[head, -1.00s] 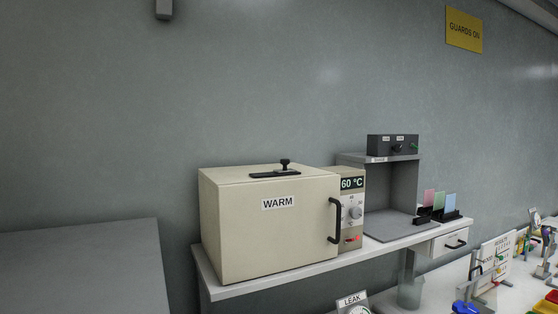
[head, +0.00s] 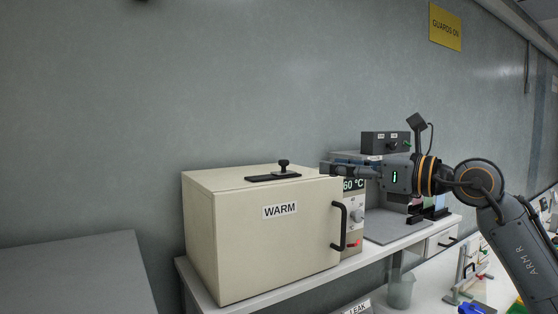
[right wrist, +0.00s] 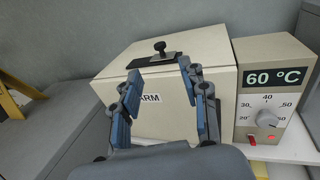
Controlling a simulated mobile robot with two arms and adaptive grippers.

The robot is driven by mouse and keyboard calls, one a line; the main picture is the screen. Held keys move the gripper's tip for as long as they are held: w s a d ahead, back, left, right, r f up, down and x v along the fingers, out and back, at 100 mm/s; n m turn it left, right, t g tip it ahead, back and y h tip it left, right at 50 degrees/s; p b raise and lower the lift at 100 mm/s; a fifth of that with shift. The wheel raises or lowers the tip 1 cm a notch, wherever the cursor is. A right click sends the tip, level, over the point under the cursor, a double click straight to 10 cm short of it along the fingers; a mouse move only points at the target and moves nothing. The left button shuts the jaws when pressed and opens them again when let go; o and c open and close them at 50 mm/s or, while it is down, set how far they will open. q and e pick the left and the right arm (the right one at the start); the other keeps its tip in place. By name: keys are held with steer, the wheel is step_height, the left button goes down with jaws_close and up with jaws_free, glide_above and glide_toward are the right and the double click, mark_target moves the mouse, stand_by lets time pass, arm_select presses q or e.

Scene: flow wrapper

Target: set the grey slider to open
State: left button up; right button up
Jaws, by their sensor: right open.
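A dark slider plate with a black knob (head: 283,163) lies on top of the cream oven (head: 235,230) labelled WARM. The slider also shows in the right wrist view, its knob (right wrist: 160,46) upright beyond the fingers. No open or shut marking is readable on it. My right gripper (head: 325,168) points left, near the oven's upper right edge, to the right of the knob and apart from it. Its blue-padded fingers (right wrist: 158,72) are spread and empty. My left gripper is out of view.
The control panel with the 60 °C display (right wrist: 275,77) and dial stands right of the oven door. A grey hood with a dark switch box (head: 386,142) is behind my right gripper. The oven handle (head: 339,226) juts forward. Space above the oven is clear.

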mark_target(288, 161)
steer(key=p+x, duration=0.2)
steer(key=x, duration=0.4)
steer(key=p+x, duration=0.3)
steer(key=x, duration=0.3)
steer(key=shift+r+p, duration=0.2)
steer(key=shift+p, duration=0.15)
steer(key=shift+w+a+f, duration=0.2)
steer(key=shift+w+a, duration=0.3)
steer(key=shift+a, duration=0.05)
steer(key=shift+c, duration=0.5)
jaws_close()
